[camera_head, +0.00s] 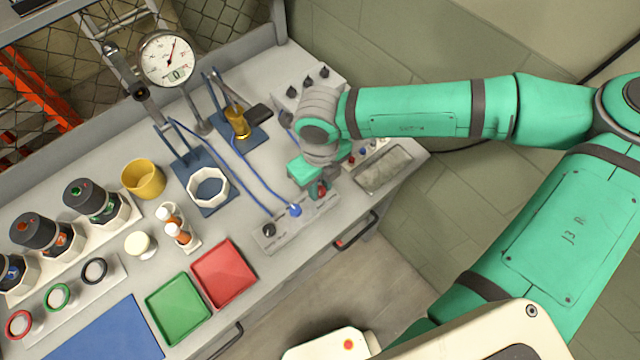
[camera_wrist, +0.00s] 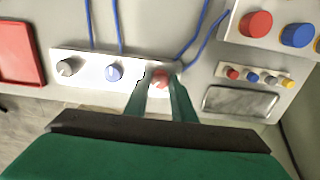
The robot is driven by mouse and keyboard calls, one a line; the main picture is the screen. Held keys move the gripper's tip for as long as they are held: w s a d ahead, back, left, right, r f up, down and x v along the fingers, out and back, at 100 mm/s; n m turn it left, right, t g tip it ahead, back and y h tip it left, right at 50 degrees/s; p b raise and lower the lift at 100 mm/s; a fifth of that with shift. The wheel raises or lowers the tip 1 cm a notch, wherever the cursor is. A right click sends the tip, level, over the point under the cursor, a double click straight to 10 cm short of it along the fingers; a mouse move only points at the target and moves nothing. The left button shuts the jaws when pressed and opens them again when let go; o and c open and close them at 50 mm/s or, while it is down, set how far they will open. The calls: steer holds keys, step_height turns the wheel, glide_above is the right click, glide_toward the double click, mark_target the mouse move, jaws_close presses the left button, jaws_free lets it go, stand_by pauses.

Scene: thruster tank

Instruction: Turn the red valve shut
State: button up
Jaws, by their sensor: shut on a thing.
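The red valve (camera_head: 319,188) sits at the right end of a pale strip near the bench's front edge. In the wrist view the red valve (camera_wrist: 159,79) is between the fingertips, partly hidden by them. My gripper (camera_head: 318,180) is over it and shut on it. The fingers of my gripper (camera_wrist: 162,90) also show in the wrist view, one on each side of the red knob. A blue valve (camera_wrist: 114,72) and a grey valve (camera_wrist: 66,67) are on the same strip to the left.
A red tray (camera_head: 224,273) and a green tray (camera_head: 179,308) lie to the left. Blue hoses (camera_head: 242,170) run to the strip. A grey recessed plate (camera_head: 384,169) and small coloured buttons (camera_wrist: 255,77) are to the right. A gauge (camera_head: 167,58) stands at the back.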

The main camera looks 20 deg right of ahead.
mark_target(320, 190)
stand_by(0.4)
steer(key=o, duration=1.1)
steer(key=shift+c, duration=0.2)
step_height(320, 190, up, 11)
steer(key=shift+f, duration=0.15)
